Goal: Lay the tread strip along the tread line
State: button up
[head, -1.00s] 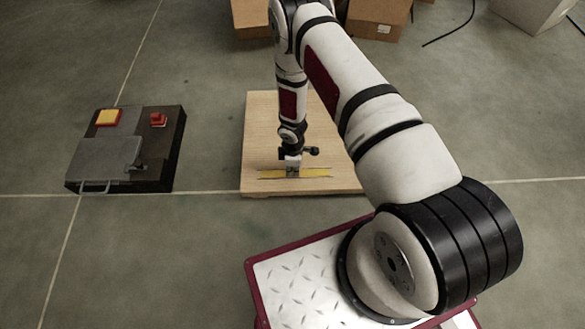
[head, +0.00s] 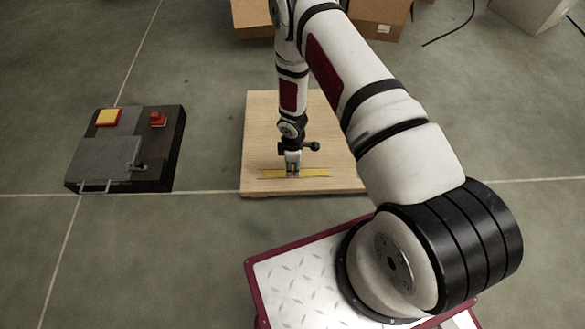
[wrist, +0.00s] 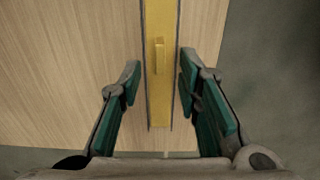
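The yellow tread strip (head: 315,173) lies on the wooden board, near its front edge. In the wrist view the strip (wrist: 159,105) runs up the picture, with a small raised yellow grip block (wrist: 159,56) on it. A thin dark line (wrist: 147,100) runs along each side, and the strip lies between these lines, about parallel to them. My gripper (head: 293,172) is just above the strip. In the wrist view my gripper (wrist: 160,76) is open, one teal-padded finger on each side of the strip, apart from the block. The strip's far end is out of the wrist view.
The wooden board (head: 262,125) lies on the tiled floor. A dark box (head: 172,150) with a grey lid, a yellow pad and a red button stands to the left. Cardboard boxes (head: 378,18) stand behind. The floor between box and board is clear.

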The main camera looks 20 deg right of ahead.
notch_tip(320, 180, up, 9)
dwell(0.3)
jog(key=shift+r, duration=0.1)
